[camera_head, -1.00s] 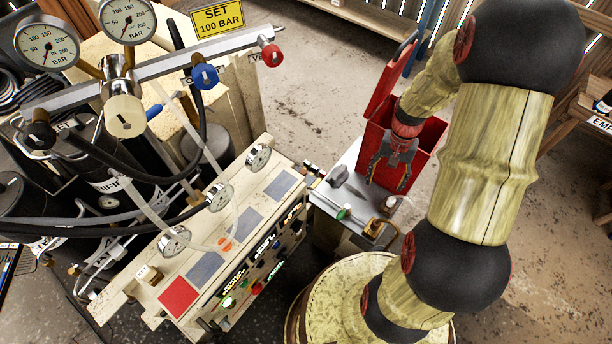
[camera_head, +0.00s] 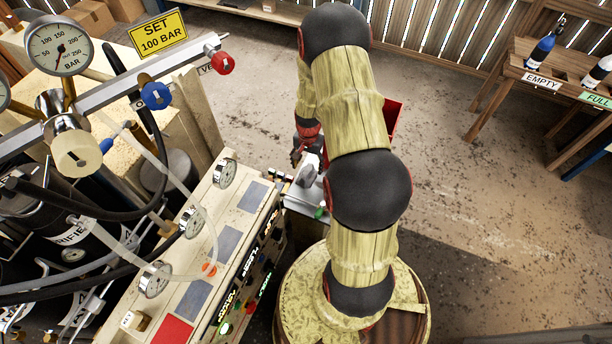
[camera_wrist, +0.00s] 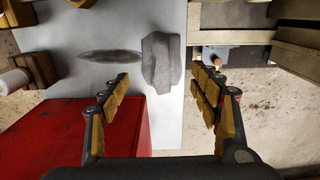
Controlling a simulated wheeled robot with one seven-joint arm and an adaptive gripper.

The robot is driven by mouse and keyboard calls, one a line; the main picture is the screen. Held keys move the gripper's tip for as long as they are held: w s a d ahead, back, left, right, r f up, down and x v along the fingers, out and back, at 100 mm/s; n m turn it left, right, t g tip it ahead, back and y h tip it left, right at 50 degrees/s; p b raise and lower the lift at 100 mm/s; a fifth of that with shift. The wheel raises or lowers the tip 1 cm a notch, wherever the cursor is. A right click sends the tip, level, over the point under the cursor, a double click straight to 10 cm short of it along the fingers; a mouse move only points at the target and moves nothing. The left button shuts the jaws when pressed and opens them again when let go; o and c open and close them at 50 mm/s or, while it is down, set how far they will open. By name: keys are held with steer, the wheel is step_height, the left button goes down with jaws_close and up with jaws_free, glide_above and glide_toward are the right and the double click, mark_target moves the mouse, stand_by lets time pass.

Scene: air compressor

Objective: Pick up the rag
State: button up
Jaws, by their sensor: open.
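The rag is a grey crumpled cloth (camera_wrist: 160,62) on a pale grey top (camera_wrist: 100,25) in the wrist view. In the head view the rag (camera_head: 307,176) shows as a small grey lump just left of my arm. My gripper (camera_wrist: 163,86) is open and empty, its two fingers spread to the left and right. In the picture, the rag lies just past the fingertips, between their lines and nearer the right finger. In the head view my gripper (camera_head: 303,153) is partly hidden by my arm, close to the rag.
A red box (camera_wrist: 125,125) stands under the left finger; its red edge (camera_head: 392,116) shows behind my arm. A dark oval mark (camera_wrist: 110,56) lies left of the rag. A gauge panel (camera_head: 215,250) stands to the left. Open floor (camera_head: 450,190) lies to the right.

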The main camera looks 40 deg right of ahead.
mark_target(307, 171)
step_height(307, 171, down, 5)
steer(key=shift+w+a+b, duration=0.1)
steer(key=shift+b, duration=0.9)
steer(key=shift+c, duration=0.4)
steer(key=c, duration=1.1)
steer(key=shift+c, duration=0.6)
steer(key=shift+r, duration=0.1)
